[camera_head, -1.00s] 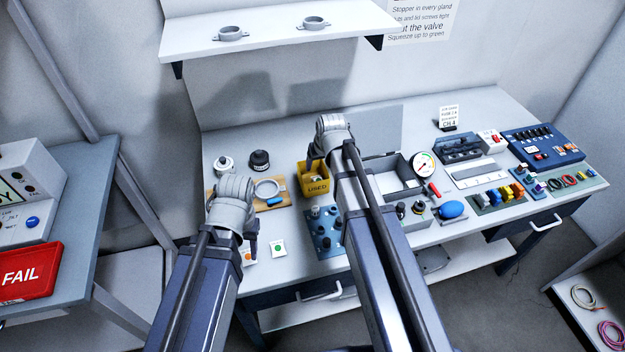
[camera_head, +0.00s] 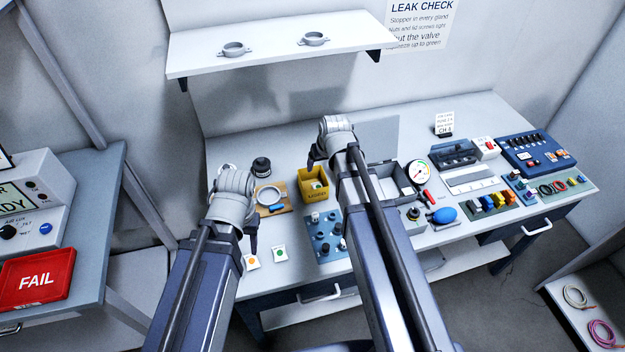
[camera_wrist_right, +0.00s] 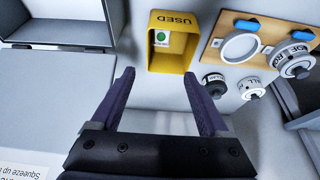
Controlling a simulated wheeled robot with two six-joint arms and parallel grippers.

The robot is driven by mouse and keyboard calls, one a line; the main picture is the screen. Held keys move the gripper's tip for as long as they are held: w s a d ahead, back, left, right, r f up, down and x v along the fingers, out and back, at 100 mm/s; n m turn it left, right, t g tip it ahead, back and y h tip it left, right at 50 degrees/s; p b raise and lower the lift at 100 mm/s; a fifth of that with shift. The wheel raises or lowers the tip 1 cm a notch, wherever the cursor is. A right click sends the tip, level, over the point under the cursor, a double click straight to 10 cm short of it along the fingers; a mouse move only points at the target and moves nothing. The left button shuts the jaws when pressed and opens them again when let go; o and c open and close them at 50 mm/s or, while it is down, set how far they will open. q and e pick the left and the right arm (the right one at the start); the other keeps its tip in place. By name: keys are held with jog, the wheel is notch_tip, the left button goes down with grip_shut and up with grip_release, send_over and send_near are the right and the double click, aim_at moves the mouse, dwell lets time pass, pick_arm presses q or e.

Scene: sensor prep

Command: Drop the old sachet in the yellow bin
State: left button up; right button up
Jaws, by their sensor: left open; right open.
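The yellow bin (camera_head: 313,194), marked USED, stands on the bench; it also shows in the right wrist view (camera_wrist_right: 165,62). A white sachet with a green dot (camera_wrist_right: 162,39) lies inside it; it shows small in the head view (camera_head: 317,184). Two more white sachets lie on the bench near its front edge, one with an orange dot (camera_head: 252,262), one with a green dot (camera_head: 280,254). My right gripper (camera_wrist_right: 159,76) is open and empty, its fingertips near the bin's edge. My left gripper (camera_head: 250,242) is by the orange-dot sachet, its fingers partly hidden.
A wooden board with a ring (camera_head: 268,196) and a dark knob (camera_head: 261,166) stand left of the bin. A blue block with several posts (camera_head: 325,238) is in front of it. A grey open box (camera_head: 388,178) and a gauge (camera_head: 418,172) stand to the right. A shelf (camera_head: 275,45) hangs above.

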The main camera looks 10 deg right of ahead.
jog(key=shift+s+r, duration=0.25)
jog(key=shift+r, duration=0.4)
jog(key=s+a+n+g, duration=0.1)
jog(key=s+a+g, duration=0.1)
jog(key=s+a, duration=0.4)
jog(key=s+a+f+n+g+h, duration=0.1)
jog(key=s+a, duration=0.6)
jog(key=s, duration=0.7)
jog(key=shift+a+f+n+g+h, duration=0.2)
jog(key=shift+f+n+g+h, duration=0.1)
jog(key=shift+n+g, duration=0.55)
